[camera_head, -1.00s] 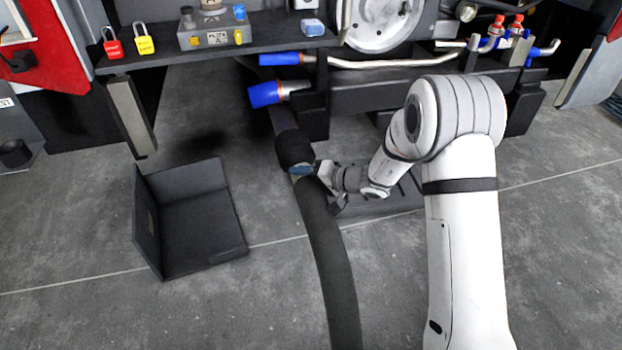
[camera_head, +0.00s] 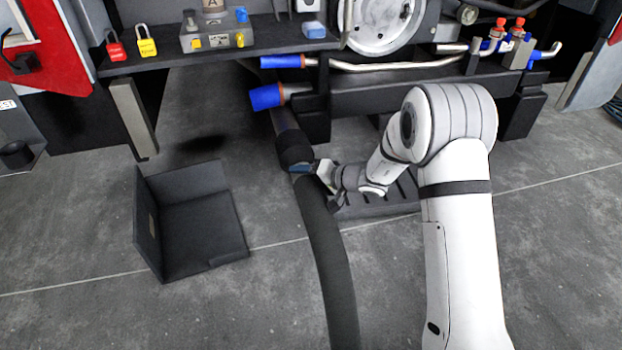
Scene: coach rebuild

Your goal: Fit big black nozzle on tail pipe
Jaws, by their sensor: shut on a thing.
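The big black nozzle (camera_head: 295,150) is the thick end of a dark hose (camera_head: 327,255) that runs down to the bottom edge of the picture. My gripper (camera_head: 303,168) is shut on the nozzle at a bluish band just below its thick head. The nozzle points up and slightly left, toward the underside of the coach. A tail pipe with a blue end (camera_head: 266,97) sticks out to the left under the shelf, above the nozzle. A thinner blue-ended pipe (camera_head: 281,61) lies above it. The nozzle's mouth faces away, and I cannot see into it.
An open black box (camera_head: 205,235) stands on the floor at left. A slotted dark grate (camera_head: 385,200) lies behind my gripper. The shelf (camera_head: 225,55) above holds a red padlock (camera_head: 115,47), a yellow padlock (camera_head: 146,43) and a grey block. The floor between box and hose is clear.

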